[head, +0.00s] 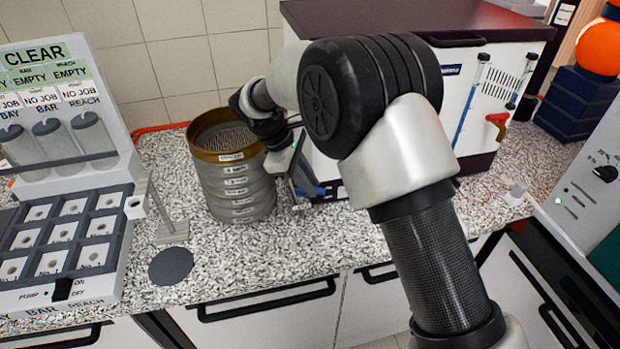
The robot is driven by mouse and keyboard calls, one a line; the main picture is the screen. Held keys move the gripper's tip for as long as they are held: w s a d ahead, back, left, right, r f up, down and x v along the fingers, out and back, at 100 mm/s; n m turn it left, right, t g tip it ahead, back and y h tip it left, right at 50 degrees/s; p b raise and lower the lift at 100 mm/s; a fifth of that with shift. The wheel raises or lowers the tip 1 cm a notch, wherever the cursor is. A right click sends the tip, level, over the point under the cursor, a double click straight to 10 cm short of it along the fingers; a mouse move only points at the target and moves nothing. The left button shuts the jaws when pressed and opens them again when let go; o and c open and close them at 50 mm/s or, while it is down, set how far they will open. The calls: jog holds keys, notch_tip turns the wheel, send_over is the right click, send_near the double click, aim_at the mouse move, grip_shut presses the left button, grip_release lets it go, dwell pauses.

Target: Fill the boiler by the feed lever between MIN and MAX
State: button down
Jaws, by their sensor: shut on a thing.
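The boiler (395,170) is a white box with a dark top and dark base at the back of the counter. Two slanted blue gauge tubes, a left one (468,100) and a right one (521,88), are on its front; MIN and MAX marks and the level are too small to read. My arm covers much of the boiler's front.
A stack of sieves (240,190) stands close left of my gripper. A red-handled tap (497,121) is on the boiler's right front. A stand (172,230) and dark disc (171,266) lie left, beside a labelled rack (65,235). The front counter is mostly clear.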

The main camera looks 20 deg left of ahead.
jog(key=shift+s+m, duration=0.1)
jog(key=shift+m, duration=0.3)
jog(key=c, duration=1.7)
grip_release()
jog(key=v, duration=1.7)
jog(key=shift+a+r+p, duration=0.25)
jog(key=shift+p, duration=0.05)
jog(key=shift+c, duration=0.3)
